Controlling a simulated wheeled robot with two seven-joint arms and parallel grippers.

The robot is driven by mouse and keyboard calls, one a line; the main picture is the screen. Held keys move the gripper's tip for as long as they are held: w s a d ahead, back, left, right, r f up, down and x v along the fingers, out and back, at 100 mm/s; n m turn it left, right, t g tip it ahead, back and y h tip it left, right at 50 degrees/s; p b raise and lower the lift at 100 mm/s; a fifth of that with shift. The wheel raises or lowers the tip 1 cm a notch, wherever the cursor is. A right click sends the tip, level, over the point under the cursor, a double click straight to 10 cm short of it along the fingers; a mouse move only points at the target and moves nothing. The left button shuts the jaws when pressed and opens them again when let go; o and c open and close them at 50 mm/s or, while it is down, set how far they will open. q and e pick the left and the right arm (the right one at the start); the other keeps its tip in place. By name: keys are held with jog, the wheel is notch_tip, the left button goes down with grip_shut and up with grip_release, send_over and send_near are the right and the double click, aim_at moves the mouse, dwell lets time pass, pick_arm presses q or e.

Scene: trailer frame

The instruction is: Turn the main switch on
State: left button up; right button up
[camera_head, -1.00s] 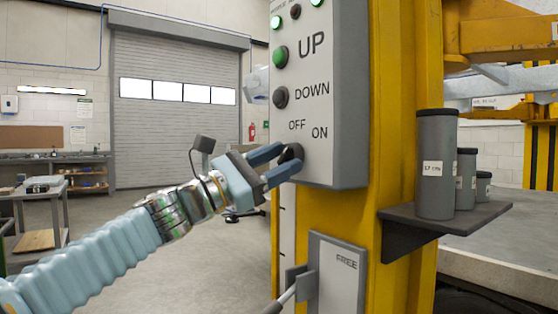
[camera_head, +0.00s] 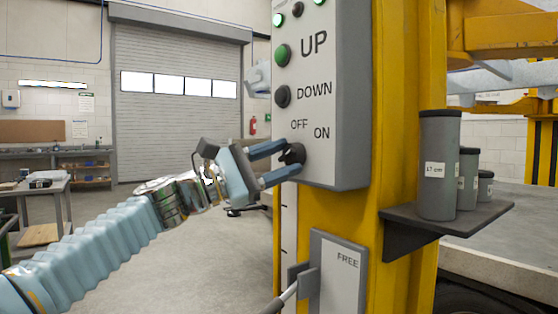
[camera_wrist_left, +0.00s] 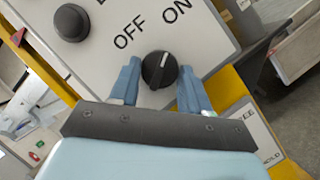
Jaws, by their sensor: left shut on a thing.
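The main switch is a black rotary knob (camera_head: 295,153) low on the grey control panel (camera_head: 340,160), below the OFF and ON labels. In the left wrist view the knob (camera_wrist_left: 160,70) has a white mark that points up and to the right, toward the ON side. My left gripper (camera_head: 288,158) has one blue finger on each side of the knob and is shut on it. The lower part of the knob's surroundings is partly covered by the fingers. My right gripper is not in view.
A green UP button (camera_head: 282,55) and a dark DOWN button (camera_head: 282,96) sit above the switch. The panel is on a yellow post (camera_head: 405,100). A shelf (camera_head: 450,222) with grey cylinders (camera_head: 438,165) stands out at right. The floor at left is open.

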pick_arm(q)
jog(key=o, duration=1.1)
jog(key=shift+c, duration=0.2)
jog(key=shift+a, duration=0.1)
jog(key=shift+s+a+f, duration=0.1)
jog(key=shift+a+f, duration=0.1)
jog(key=shift+a, duration=0.1)
jog(key=b+v, duration=0.3)
jog(key=v, duration=1)
